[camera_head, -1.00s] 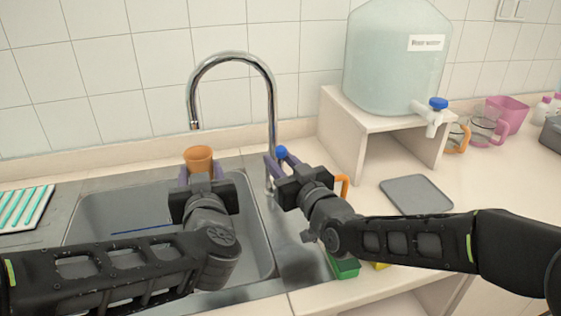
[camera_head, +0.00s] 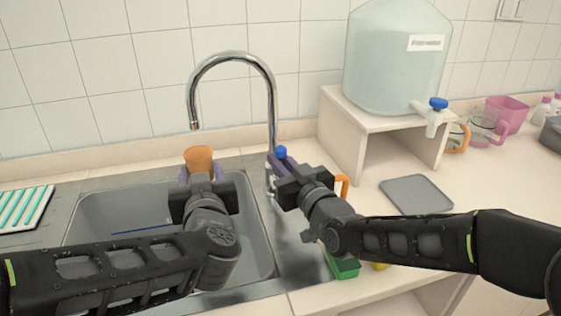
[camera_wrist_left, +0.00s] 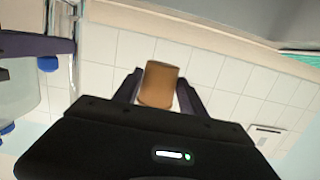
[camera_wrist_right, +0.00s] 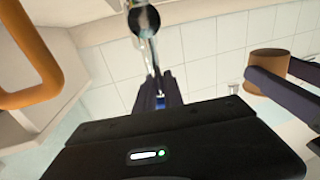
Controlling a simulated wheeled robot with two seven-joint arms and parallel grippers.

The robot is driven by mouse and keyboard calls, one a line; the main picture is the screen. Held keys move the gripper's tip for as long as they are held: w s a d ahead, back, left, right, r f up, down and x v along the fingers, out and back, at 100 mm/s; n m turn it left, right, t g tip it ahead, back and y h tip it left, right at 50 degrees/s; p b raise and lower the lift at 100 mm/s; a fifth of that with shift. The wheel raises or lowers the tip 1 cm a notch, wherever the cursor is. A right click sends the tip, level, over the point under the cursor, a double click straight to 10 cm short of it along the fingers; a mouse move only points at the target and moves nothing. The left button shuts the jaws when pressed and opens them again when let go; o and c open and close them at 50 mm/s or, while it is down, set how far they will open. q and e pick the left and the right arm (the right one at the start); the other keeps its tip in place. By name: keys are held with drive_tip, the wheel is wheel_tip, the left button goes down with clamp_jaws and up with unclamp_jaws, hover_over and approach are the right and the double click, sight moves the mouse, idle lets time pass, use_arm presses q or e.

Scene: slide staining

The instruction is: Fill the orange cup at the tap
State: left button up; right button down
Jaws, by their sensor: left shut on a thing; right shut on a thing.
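The orange cup (camera_head: 199,159) is upright below the spout end of the chrome tap (camera_head: 273,95), with a gap between them. My left gripper (camera_head: 199,176) is shut on the cup, which also shows between its fingers in the left wrist view (camera_wrist_left: 158,84). My right gripper (camera_head: 275,162) is at the tap's base, shut on the tap's blue-topped handle (camera_head: 281,152). The blue part shows between its fingers in the right wrist view (camera_wrist_right: 160,101). No water stream is visible, and the inside of the cup is hidden.
The sink basin (camera_head: 95,212) lies under my left arm. A water tank (camera_head: 395,65) with its own blue-handled spigot (camera_head: 437,104) stands on a white stand (camera_head: 341,140) at right. A grey tray (camera_head: 416,195) and a green sponge (camera_head: 343,266) are on the counter.

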drive_tip(key=shift+d+m, duration=0.2)
drive_tip(key=shift+m, duration=0.1)
idle(0.5)
drive_tip(key=shift+w+d+f+m+t, duration=0.2)
drive_tip(key=shift+d+m, duration=0.4)
drive_tip(key=shift+m, duration=0.4)
drive_tip(key=shift+w+d+f+m+t, duration=0.1)
drive_tip(key=shift+d+f+m+t, duration=0.1)
drive_tip(key=shift+d+m, duration=0.65)
drive_tip(key=shift+w+d+f+m+t, duration=0.2)
drive_tip(key=shift+d+m, duration=0.2)
drive_tip(key=shift+m, duration=0.75)
drive_tip(key=c, duration=1.5)
unclamp_jaws()
drive_tip(key=shift+o, duration=0.2)
drive_tip(key=shift+s, duration=0.1)
